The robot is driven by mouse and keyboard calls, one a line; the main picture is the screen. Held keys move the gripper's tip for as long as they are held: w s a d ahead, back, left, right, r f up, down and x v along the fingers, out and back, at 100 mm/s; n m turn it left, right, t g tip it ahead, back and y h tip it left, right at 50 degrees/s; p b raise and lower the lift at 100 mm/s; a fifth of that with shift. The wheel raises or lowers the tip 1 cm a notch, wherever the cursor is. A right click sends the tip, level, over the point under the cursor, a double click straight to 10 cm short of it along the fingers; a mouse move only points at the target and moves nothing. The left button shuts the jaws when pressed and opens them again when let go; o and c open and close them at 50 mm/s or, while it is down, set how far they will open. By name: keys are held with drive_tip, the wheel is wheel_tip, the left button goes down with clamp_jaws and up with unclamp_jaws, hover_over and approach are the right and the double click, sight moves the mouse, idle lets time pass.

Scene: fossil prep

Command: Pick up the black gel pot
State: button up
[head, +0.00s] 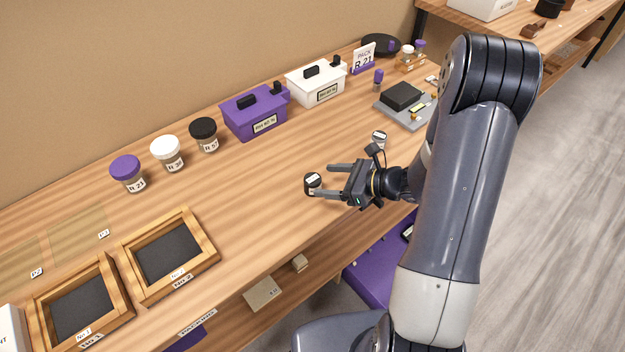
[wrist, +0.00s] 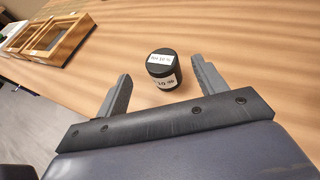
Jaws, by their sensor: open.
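The black gel pot (head: 312,184) is a small dark cylinder with a white label on its lid and another on its side. It stands upright on the wooden bench near the front edge. In the wrist view the pot (wrist: 163,68) sits just beyond and between the fingertips. My gripper (head: 326,181) is open, low over the bench, with its fingers pointing left at the pot. In the wrist view my gripper (wrist: 163,74) has one finger on either side of the pot's line, with gaps on both sides. The pot is not gripped.
A purple box (head: 254,112) and a white box (head: 316,84) are behind. Wooden frames (head: 170,252) lie front left. A small jar (head: 379,139) stands behind my gripper. The bench around the pot is clear.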

sight(307, 182)
drive_tip(key=shift+x, duration=1.25)
drive_tip(key=shift+d+f+p+x, duration=0.1)
drive_tip(key=shift+f+p+x, duration=0.1)
drive_tip(key=shift+x, duration=0.65)
drive_tip(key=shift+d+f+p+x, duration=0.1)
drive_tip(key=shift+p+x, duration=0.05)
drive_tip(key=shift+x, duration=0.7)
drive_tip(key=shift+f+p+x, duration=0.15)
drive_tip(key=shift+p+x, duration=0.05)
drive_tip(key=shift+x, duration=0.7)
drive_tip(key=shift+c, duration=0.2)
drive_tip(key=c, duration=1)
